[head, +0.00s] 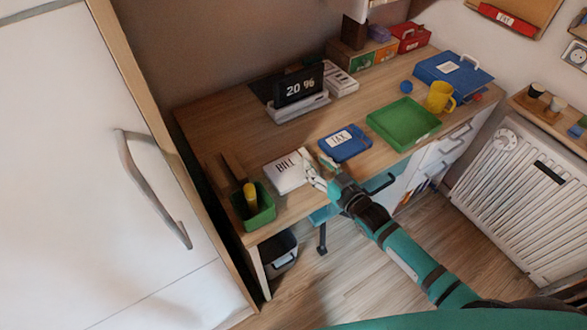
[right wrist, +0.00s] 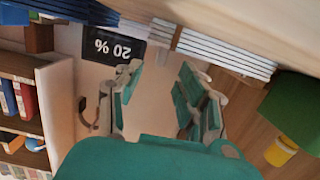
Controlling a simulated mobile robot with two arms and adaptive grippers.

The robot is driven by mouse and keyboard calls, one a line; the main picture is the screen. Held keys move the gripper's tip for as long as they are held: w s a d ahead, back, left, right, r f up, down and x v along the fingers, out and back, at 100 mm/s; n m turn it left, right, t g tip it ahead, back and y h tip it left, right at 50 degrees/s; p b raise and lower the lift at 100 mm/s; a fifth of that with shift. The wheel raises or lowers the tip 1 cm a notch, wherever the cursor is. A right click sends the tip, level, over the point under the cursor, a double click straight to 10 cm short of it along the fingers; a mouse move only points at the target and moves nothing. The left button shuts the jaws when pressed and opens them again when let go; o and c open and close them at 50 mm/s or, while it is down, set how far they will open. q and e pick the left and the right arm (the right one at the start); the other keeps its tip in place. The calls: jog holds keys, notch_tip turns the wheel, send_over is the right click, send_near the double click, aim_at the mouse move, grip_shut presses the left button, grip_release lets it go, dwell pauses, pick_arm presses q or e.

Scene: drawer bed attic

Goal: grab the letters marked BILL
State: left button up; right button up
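The letters marked BILL (head: 282,181) are a white stack lying flat near the desk's front edge. In the right wrist view, which is upside down, a layered white stack (right wrist: 228,50) shows edge-on, close beyond the fingers. My right gripper (head: 317,171) is at the right end of the stack, its tips close to the letters' edge. In the right wrist view the fingers of this gripper (right wrist: 160,72) stand apart with a gap between them. I cannot tell whether they touch the stack. My left gripper is not in view.
A blue TAX stack (head: 345,144) lies right of the letters, then a green tray (head: 404,124). A green bin (head: 257,207) with a yellow object stands left of them. A "20 %" display (head: 298,87) stands behind. A white cabinet (head: 75,150) is at far left.

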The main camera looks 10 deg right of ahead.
aim_at(310, 158)
jog(key=x, duration=0.3)
jog(key=shift+w+a+f, duration=0.1)
jog(key=shift+w, duration=0.2)
grip_shut()
